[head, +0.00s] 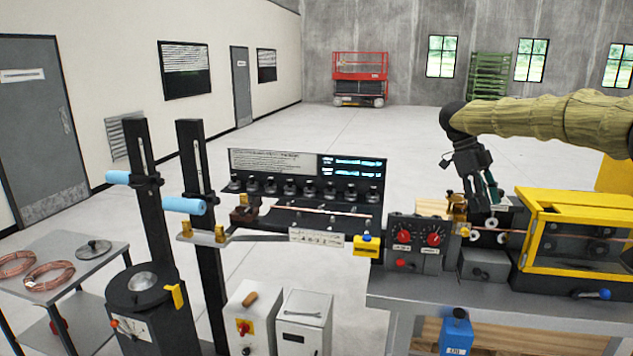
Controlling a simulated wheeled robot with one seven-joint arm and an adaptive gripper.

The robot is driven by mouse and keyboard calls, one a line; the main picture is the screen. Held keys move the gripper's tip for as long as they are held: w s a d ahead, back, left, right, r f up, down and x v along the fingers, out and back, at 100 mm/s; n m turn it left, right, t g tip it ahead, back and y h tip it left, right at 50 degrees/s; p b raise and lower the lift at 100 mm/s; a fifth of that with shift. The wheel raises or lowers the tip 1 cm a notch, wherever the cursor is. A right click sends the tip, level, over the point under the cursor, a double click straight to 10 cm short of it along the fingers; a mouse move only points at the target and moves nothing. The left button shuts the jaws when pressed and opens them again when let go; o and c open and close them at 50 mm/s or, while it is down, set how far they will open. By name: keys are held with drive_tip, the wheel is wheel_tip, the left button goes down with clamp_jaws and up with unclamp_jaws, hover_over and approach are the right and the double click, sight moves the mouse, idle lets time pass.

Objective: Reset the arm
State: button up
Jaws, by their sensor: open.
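My arm (545,120) comes in from the right edge in a tan sleeve and bends down at a black wrist. My gripper (481,206) points down, open, just above the machine bench, close to a brass fitting (457,207) and white rollers. I cannot tell whether it touches them. A thin copper tube (320,210) lies along the black panel left of the gripper. Another length of copper tube (515,233) runs from the rollers toward the yellow-framed guard. Nothing shows clearly between the fingers.
A yellow-framed guard box (580,198) stands right of the gripper. A control box with red knobs (417,240) is to its left. Copper coils (48,275) lie on a cart at left. Black posts (203,230) stand left of centre. Open floor lies behind, with a red lift (360,75).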

wheel_tip(320, 180, down, 25)
drive_tip(key=w+a+n+t+h+b, duration=0.2)
drive_tip(key=n+t+h+b, duration=0.15)
drive_tip(key=n+h, duration=0.3)
drive_tip(key=s+a+f+n+t+y+b, duration=0.15)
drive_tip(key=s+a+f+n+t, duration=0.3)
drive_tip(key=f, duration=0.85)
drive_tip(key=s+a+f+n+t+b, duration=0.35)
drive_tip(key=f+n, duration=0.25)
drive_tip(key=f, duration=0.7)
drive_tip(key=s+a+f+n+g+y+b, duration=0.1)
drive_tip(key=s+a+f+n+y, duration=0.25)
drive_tip(key=s+f, duration=0.6)
drive_tip(key=s+a+f+n+g+y+b, duration=0.15)
drive_tip(key=s+a+f+n, duration=0.4)
drive_tip(key=s, duration=0.75)
drive_tip(key=s+a+f+n+g+y+b, duration=0.1)
drive_tip(key=s+f+g+y, duration=0.1)
drive_tip(key=s, duration=1.2)
drive_tip(key=s+a+f+n+g+y+b, duration=0.1)
drive_tip(key=s+f+g+y, duration=0.1)
drive_tip(key=s, duration=1.2)
drive_tip(key=shift+f+g+b, duration=0.35)
drive_tip(key=shift+f+g, duration=0.25)
drive_tip(key=shift+g, duration=0.1)
drive_tip(key=shift+d, duration=0.15)
